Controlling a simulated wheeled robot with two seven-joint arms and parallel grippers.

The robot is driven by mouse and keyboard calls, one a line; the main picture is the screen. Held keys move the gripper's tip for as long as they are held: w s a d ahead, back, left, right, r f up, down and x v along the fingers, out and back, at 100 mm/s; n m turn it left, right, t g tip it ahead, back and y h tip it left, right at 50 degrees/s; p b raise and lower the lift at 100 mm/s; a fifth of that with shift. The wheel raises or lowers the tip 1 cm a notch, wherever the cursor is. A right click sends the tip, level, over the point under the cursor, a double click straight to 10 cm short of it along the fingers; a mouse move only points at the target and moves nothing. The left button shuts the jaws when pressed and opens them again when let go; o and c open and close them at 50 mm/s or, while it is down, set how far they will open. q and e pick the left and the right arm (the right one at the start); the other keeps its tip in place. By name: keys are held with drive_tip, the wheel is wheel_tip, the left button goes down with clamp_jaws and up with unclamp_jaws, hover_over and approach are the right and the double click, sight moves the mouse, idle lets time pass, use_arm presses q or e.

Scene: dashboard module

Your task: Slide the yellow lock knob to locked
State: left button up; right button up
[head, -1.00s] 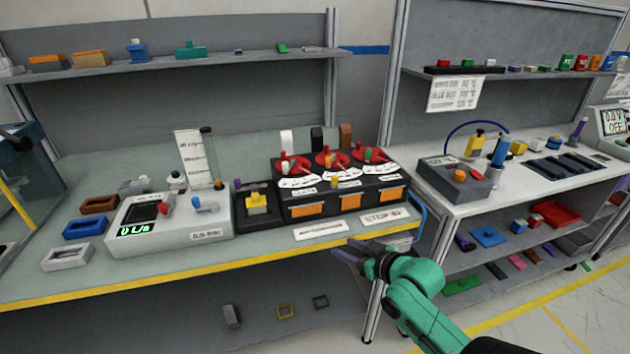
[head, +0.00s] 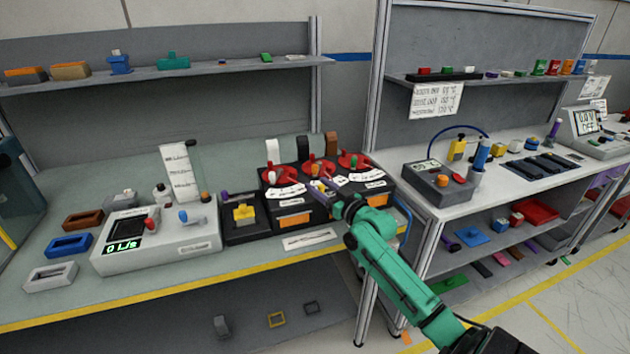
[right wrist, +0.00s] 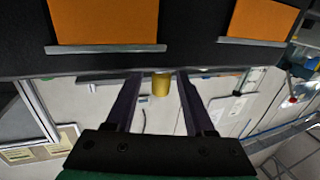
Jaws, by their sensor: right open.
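The yellow lock knob (right wrist: 161,85) shows in the right wrist view as a short yellow cylinder at the edge of the black dashboard module (right wrist: 200,52). It appears between the two dark fingers of my right gripper (right wrist: 158,79), with a gap on each side. The fingers are apart and hold nothing. In the head view my right gripper (head: 336,190) is at the front upper edge of the module (head: 265,207), below the red dials (head: 318,168). There the gripper hides most of the knob's area. My left gripper is not in view.
The red dials have levers. A second bench (head: 520,190) with a grey control box (head: 438,184) stands to the right.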

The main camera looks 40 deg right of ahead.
drive_tip(key=w, duration=0.2)
drive_tip(key=shift+w, duration=0.3)
drive_tip(key=shift+s, duration=0.1)
clamp_jaws()
idle(1.1)
